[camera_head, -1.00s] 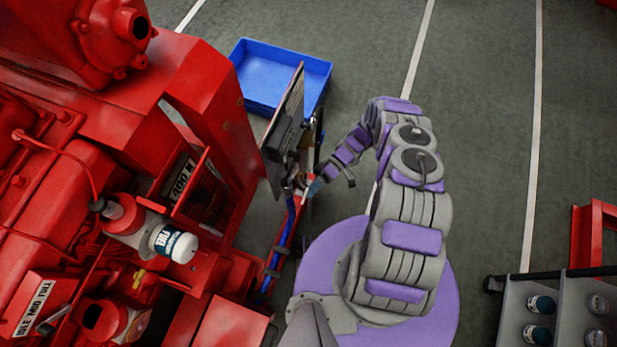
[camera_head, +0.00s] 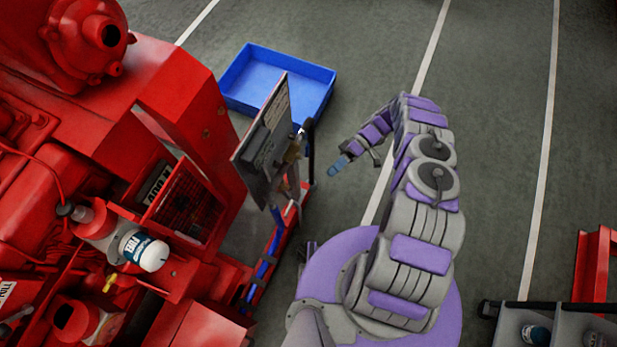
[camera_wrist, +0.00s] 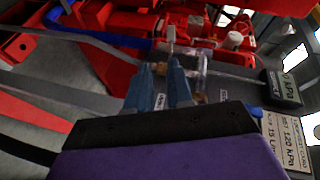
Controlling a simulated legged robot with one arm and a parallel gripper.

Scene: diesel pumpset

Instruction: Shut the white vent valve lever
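In the wrist view my gripper (camera_wrist: 160,68) points at the pumpset with two blue-grey fingers. A gap shows between the fingertips and nothing is held there. A small pale upright lever (camera_wrist: 171,38), likely the white vent valve lever, stands just beyond the fingertips, above a clear cylindrical fitting (camera_wrist: 190,65). The fingers partly hide what lies below it. In the head view my gripper (camera_head: 338,165) is to the right of the gauge panel (camera_head: 262,145) and apart from it. Brass fittings (camera_head: 293,153) sit at the panel's right side; the lever's angle there is too small to tell.
A blue tray (camera_head: 235,88) lies on the floor behind the panel. A grey rack (camera_head: 500,318) stands at lower right. Open floor lies right of my arm.

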